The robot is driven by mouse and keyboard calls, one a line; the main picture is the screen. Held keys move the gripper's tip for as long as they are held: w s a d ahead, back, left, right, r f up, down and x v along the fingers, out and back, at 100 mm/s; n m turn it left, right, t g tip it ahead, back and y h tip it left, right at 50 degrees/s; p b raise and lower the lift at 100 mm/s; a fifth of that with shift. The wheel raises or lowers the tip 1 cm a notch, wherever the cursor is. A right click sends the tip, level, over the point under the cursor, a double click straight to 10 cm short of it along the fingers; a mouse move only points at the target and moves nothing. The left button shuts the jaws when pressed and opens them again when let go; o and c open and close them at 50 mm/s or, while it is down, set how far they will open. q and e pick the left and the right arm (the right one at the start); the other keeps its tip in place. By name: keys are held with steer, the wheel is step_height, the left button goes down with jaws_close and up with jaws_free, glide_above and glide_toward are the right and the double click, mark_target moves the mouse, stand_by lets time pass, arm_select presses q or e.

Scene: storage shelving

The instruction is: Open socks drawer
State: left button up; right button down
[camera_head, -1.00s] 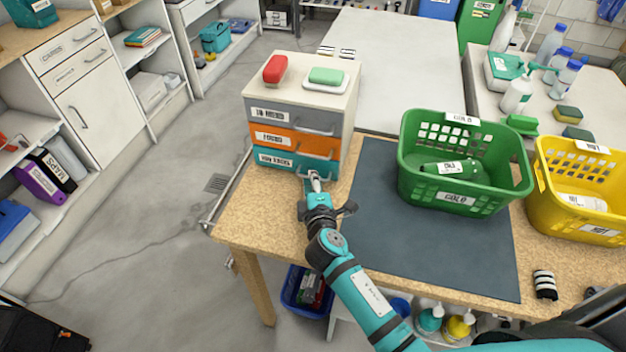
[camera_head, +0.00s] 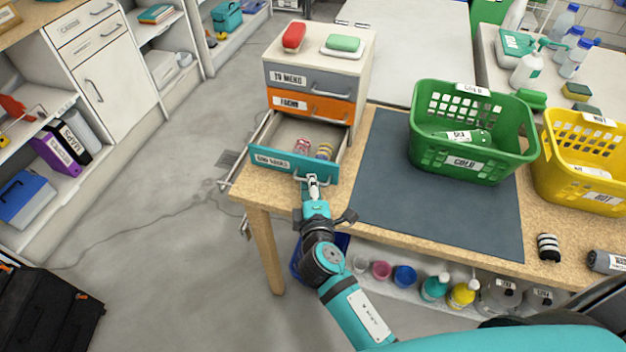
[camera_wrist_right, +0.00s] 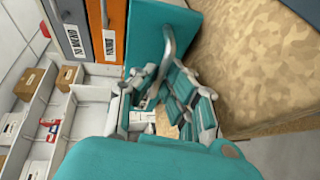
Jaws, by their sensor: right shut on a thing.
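A small chest of three drawers stands on the wooden table, with a grey drawer (camera_head: 310,82) on top and an orange drawer (camera_head: 312,105) in the middle. The teal bottom drawer (camera_head: 262,160), whose label seems to read socks, is pulled well out. Rolled, striped items (camera_head: 324,151) lie inside it. My right gripper (camera_head: 313,184) is shut on the teal drawer's metal handle (camera_head: 300,178). In the right wrist view the fingers (camera_wrist_right: 165,92) close around the handle (camera_wrist_right: 170,45) in front of the teal face. My left gripper is not in view.
A red item (camera_head: 294,36) and a green bar on a white dish (camera_head: 343,44) sit on the chest. A dark mat (camera_head: 440,215) lies to the right, with a green basket (camera_head: 465,162) and a yellow basket (camera_head: 590,180) beyond.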

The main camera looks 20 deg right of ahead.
steer(key=shift+r, duration=0.1)
steer(key=c, duration=1.5)
jaws_free()
steer(key=shift+o, duration=0.4)
steer(key=shift+s, duration=0.15)
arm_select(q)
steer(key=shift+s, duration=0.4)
arm_select(e)
steer(key=v, duration=1.1)
steer(key=shift+s, duration=0.35)
steer(key=shift+a, duration=0.15)
